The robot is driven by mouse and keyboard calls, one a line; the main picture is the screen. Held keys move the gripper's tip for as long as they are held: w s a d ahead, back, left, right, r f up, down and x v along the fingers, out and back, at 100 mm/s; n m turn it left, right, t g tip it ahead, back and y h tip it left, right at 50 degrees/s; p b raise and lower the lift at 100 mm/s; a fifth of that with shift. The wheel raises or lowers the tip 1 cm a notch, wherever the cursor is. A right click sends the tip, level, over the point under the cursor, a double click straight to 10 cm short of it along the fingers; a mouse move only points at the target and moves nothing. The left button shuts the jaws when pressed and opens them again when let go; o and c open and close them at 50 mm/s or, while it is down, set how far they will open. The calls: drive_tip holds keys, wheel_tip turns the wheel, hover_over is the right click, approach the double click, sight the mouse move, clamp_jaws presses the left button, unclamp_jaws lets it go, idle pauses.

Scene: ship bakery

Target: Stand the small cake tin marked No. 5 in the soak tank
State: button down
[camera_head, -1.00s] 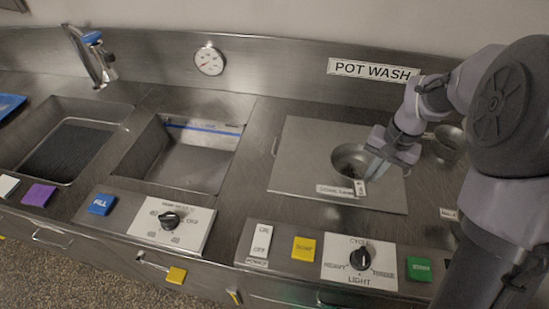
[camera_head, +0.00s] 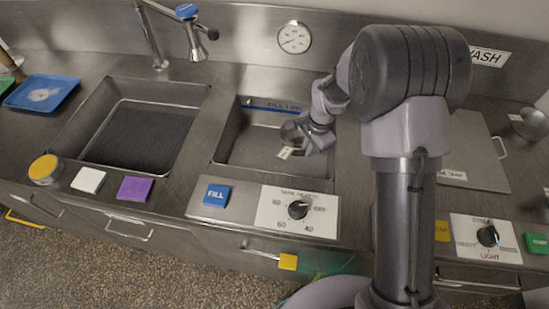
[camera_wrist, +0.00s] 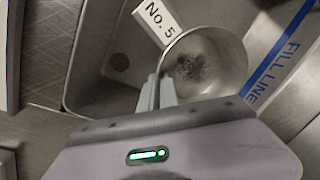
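The small round metal cake tin (camera_wrist: 210,58) has a white tag reading No. 5 and a dark residue patch inside. My gripper (camera_wrist: 157,92) is shut on the tin's rim in the wrist view. In the head view my gripper (camera_head: 312,138) holds the tin (camera_head: 290,132) over the soak tank (camera_head: 232,150), the basin with a blue fill line on its back wall. The tin is tilted. I cannot tell whether it touches the tank floor. The tank looks empty of water.
A blue FILL button (camera_head: 216,195) and a dial panel (camera_head: 298,211) sit in front of the tank. A sink (camera_head: 97,100) with a tap (camera_head: 190,30) is to the left. Another metal tin (camera_head: 528,122) stands at the far right. A blue tray (camera_head: 42,92) lies far left.

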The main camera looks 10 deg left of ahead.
sight(302, 172)
drive_tip(key=f+b, duration=0.3)
drive_tip(key=f, duration=0.7)
drive_tip(key=shift+a+f, duration=0.15)
drive_tip(key=shift+a, duration=0.05)
drive_tip(key=shift+b, duration=0.3)
drive_tip(key=shift+f, duration=0.2)
drive_tip(key=c, duration=1.6)
unclamp_jaws()
drive_tip(key=shift+r, duration=0.1)
